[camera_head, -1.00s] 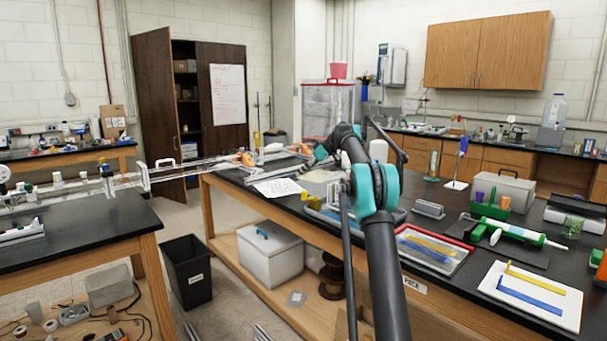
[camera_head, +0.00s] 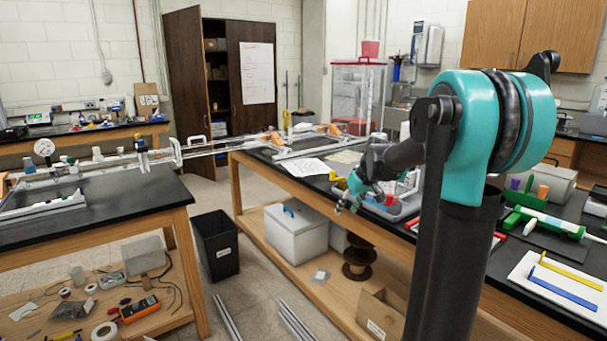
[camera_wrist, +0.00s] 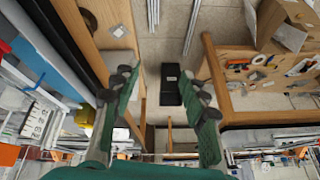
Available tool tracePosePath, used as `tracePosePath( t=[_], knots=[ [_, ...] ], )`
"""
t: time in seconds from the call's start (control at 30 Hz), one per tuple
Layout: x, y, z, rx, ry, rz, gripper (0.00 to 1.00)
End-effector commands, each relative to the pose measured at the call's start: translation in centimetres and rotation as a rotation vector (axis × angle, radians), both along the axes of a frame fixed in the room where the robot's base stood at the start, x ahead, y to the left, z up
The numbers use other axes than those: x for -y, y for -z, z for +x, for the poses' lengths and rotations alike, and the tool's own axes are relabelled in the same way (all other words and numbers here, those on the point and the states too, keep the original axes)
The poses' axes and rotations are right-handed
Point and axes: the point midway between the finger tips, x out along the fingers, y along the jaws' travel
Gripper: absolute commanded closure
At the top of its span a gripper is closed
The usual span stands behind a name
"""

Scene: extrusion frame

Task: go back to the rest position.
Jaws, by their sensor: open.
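My gripper (camera_head: 346,206) shows in the head view at the front edge of the right bench, its tip pointing down and left. In the wrist view my gripper (camera_wrist: 165,95) has its two green-padded fingers spread wide apart with nothing between them. It is open and empty. Past the fingers, the wrist view shows the floor and the black bin (camera_wrist: 172,86) well below. My arm is folded up close to the head camera and covers part of the right bench.
The right bench (camera_head: 258,165) holds papers, trays and tools. The left bench (camera_head: 120,205) carries a long rail that spans the gap between the benches. The black bin (camera_head: 215,246) and a white box (camera_head: 292,238) are below. Floor between benches is partly clear.

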Motion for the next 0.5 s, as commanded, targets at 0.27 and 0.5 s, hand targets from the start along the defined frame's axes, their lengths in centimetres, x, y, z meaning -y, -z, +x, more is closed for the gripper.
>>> tracePosePath(
  t=[0.27, 0.5],
  knots=[
    [1.5, 7.1, -14.9, -0.044, 0.194, -0.054, 0.56],
    [3.2, 13.6, -26.5, -0.058, 0.349, -0.096, 0.56]
  ],
)
